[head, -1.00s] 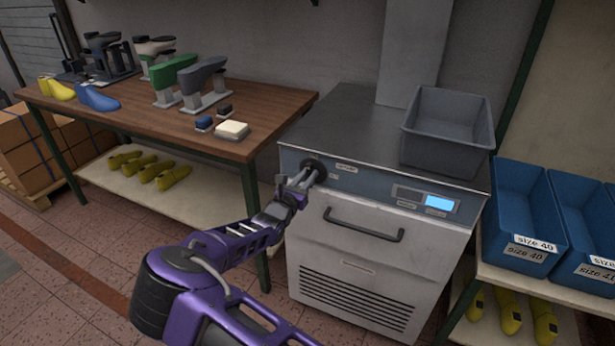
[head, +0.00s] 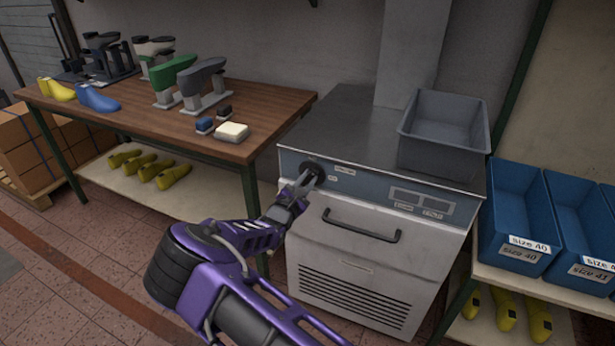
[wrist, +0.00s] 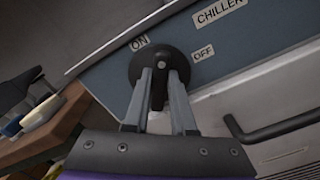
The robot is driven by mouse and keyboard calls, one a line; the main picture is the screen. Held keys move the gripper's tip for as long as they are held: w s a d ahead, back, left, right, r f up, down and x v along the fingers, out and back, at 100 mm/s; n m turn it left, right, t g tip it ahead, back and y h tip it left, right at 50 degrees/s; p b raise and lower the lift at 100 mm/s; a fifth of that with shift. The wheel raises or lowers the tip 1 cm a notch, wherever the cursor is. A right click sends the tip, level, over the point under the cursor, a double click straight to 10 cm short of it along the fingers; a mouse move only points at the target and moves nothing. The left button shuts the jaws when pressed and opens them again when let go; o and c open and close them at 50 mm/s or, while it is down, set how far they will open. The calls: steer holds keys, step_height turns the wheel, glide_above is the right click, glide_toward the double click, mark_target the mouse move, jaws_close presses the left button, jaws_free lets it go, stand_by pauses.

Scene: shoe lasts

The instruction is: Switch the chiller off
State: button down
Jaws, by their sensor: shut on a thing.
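The chiller (head: 360,262) is a pale grey cabinet with a blue-grey control strip. Its black round knob (head: 314,169) is at the left of the strip and also shows in the wrist view (wrist: 160,60). There, an ON label (wrist: 139,43) is up and left of the knob, an OFF label (wrist: 203,53) to its right. My gripper (head: 307,178) is shut on the knob's dark grip bar (wrist: 158,92), one finger on each side. The fingers hide part of the knob. The display (head: 407,195) is grey and unlit.
A grey bin (head: 440,155) stands on the chiller's top right. A bar handle (head: 360,228) juts out below the strip. A workbench (head: 150,118) with shoe lasts and tools is at left. Blue bins (head: 520,240) stand at right.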

steer(key=m, duration=0.5)
steer(key=shift+d+f+m, duration=0.15)
steer(key=shift+f+m, duration=0.05)
steer(key=shift+m, duration=0.1)
steer(key=m+b, duration=0.2)
steer(key=m, duration=0.3)
steer(key=shift+f, duration=0.2)
steer(key=shift+s+m+b, duration=0.1)
steer(key=shift+m+b, duration=0.2)
steer(key=shift+m, duration=0.1)
steer(key=c, duration=0.7)
jaws_free()
steer(key=shift+c, duration=0.2)
steer(key=p+v, duration=0.1)
steer(key=v, duration=1.6)
steer(key=shift+s, duration=0.2)
steer(key=shift+r, duration=0.15)
